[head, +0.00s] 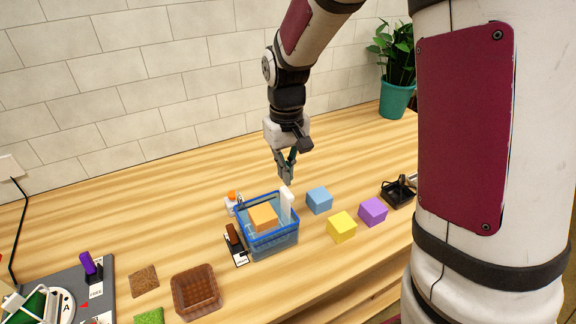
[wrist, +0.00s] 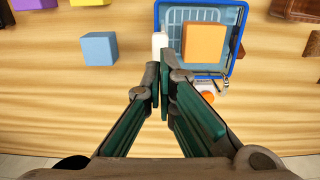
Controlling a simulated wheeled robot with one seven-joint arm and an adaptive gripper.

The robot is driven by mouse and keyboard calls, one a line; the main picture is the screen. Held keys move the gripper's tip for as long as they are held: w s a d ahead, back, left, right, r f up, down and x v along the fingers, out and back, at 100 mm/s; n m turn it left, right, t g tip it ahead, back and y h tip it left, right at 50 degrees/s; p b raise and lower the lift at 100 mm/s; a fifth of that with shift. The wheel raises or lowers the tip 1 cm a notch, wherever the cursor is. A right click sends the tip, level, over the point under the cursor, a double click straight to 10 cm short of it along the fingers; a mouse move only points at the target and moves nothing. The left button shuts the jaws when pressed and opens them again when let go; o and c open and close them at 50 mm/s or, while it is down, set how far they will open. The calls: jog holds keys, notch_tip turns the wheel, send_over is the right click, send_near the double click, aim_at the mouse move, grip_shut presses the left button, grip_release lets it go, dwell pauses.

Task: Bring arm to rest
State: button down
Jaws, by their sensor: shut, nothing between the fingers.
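My gripper (head: 286,172) hangs from my arm above the back of the blue basket (head: 283,241). Its fingers are shut with nothing between them. In the wrist view my gripper (wrist: 164,72) points at the near edge of the basket (wrist: 158,22). An orange block (head: 264,217) sits in the basket, and it also shows in the wrist view (wrist: 204,42). A white upright piece (head: 286,204) stands at the basket's right side, just below the fingertips. I cannot tell whether the fingertips touch it.
A blue block (head: 319,200), a yellow block (head: 341,227) and a purple block (head: 373,211) stand right of the basket. A black tray (head: 398,194) lies farther right. A brown tray (head: 196,291) is at the front left. A potted plant (head: 396,98) stands behind. The table's back left is clear.

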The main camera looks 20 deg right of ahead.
jog(key=shift+r, duration=0.55)
jog(key=shift+s+r, duration=0.1)
jog(key=shift+r, duration=0.15)
jog(key=s+r+t, duration=0.2)
jog(key=s+r, duration=0.6)
jog(key=s, duration=0.2)
jog(key=s+r+m+t, duration=0.1)
jog(key=s+r+t, duration=0.2)
jog(key=s+r, duration=0.4)
jog(key=s, duration=0.3)
jog(key=shift+s+r+t, duration=0.3)
jog(key=shift+s+r, duration=0.05)
